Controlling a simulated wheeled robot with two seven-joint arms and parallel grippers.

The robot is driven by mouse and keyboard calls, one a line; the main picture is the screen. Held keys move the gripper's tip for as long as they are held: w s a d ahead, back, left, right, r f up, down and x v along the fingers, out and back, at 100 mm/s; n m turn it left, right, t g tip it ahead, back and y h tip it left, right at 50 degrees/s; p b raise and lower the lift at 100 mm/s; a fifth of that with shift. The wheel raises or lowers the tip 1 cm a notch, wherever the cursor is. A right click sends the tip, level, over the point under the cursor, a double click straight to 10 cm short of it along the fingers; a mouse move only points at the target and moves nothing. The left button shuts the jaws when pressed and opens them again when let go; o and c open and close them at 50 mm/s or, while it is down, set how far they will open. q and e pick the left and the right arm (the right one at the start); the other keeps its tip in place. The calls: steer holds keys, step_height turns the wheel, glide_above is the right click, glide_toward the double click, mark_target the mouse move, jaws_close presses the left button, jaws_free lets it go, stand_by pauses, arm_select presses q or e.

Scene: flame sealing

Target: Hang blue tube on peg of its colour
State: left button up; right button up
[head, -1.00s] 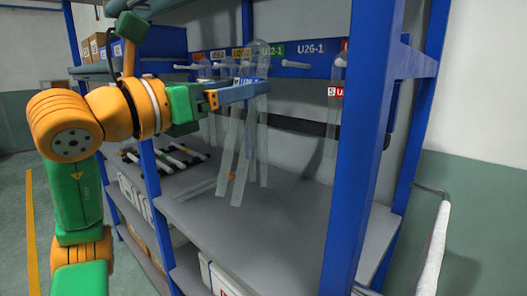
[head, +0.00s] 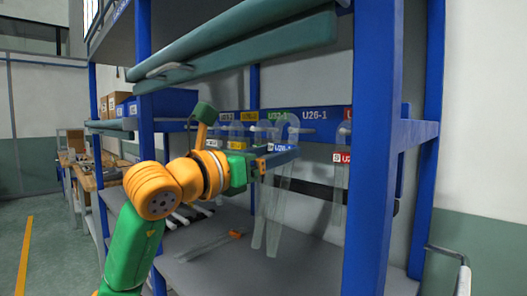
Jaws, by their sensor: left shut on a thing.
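My left gripper (head: 289,153) is shut on a clear tube (head: 275,195) with a blue tag (head: 282,147). The tube's loop is at the top, and its two long ends hang below the jaws. The rail label U26-1 (head: 314,114) is blue. Its pale peg (head: 303,130) is beside the loop in the picture; I cannot tell whether the loop is around the peg. My right gripper is not in view.
A red-tagged tube (head: 340,180) hangs on the right, near the blue post (head: 370,150). Green (head: 277,115) and yellow (head: 250,116) labels mark pegs to the left. An orange piece (head: 236,234) lies on the grey shelf (head: 225,270). Green shelf bars (head: 235,45) cross above.

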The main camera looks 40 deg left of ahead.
arm_select(q)
steer(key=shift+w+d+p, duration=0.2)
steer(key=shift+w+p, duration=0.2)
steer(key=shift+w, duration=1.05)
steer(key=shift+w+f, duration=0.45)
steer(key=shift+w, duration=0.5)
